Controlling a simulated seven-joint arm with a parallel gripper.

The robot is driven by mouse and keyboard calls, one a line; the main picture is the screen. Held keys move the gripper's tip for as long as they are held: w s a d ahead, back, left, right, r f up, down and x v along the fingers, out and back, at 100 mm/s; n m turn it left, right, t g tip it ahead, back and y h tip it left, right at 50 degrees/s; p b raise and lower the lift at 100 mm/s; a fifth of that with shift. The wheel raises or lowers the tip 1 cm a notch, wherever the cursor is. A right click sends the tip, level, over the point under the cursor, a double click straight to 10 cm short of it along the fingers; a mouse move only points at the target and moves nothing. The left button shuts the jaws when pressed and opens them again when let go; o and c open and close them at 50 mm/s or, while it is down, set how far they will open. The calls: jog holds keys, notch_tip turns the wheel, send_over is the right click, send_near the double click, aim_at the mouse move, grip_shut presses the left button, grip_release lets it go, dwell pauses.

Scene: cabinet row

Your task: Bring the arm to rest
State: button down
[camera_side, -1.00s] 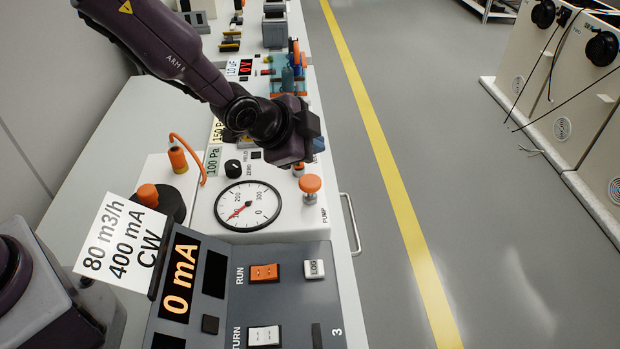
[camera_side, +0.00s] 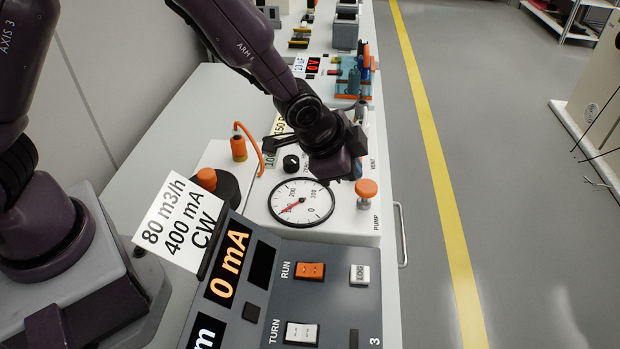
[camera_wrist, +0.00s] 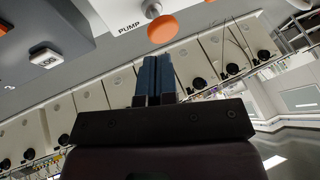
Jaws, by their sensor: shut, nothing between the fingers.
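My gripper (camera_wrist: 155,80) shows in the wrist view as two dark blue fingers pressed together with nothing between them. In the side view my dark purple arm reaches over the bench from the upper left. Its end hangs above the panel with the round gauge (camera_side: 302,203), near the orange PUMP knob (camera_side: 366,188). The fingers are mostly hidden there behind the wrist. The PUMP knob (camera_wrist: 162,29) also shows beyond the fingertips in the wrist view, apart from them.
A grey console (camera_side: 328,252) with a "0 mA" display, an orange RUN switch (camera_side: 309,271) and a white LOG button (camera_side: 359,274) is in front. A paper card (camera_side: 180,222) stands left. An orange cable (camera_side: 250,140) loops behind. Open floor lies right of the bench.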

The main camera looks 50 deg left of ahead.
jog(key=s+a+r+n, duration=0.4)
jog(key=s+a+r, duration=0.2)
jog(key=s+r, duration=0.4)
jog(key=s+a+r+n, duration=0.4)
jog(key=s+a+r, duration=0.3)
jog(key=s+r, duration=0.4)
jog(key=shift+s+a+n+g+y, duration=0.3)
jog(key=shift+s+n+y, duration=0.1)
jog(key=shift+s, duration=0.5)
jog(key=c, duration=1.8)
grip_release()
jog(key=shift+c, duration=0.2)
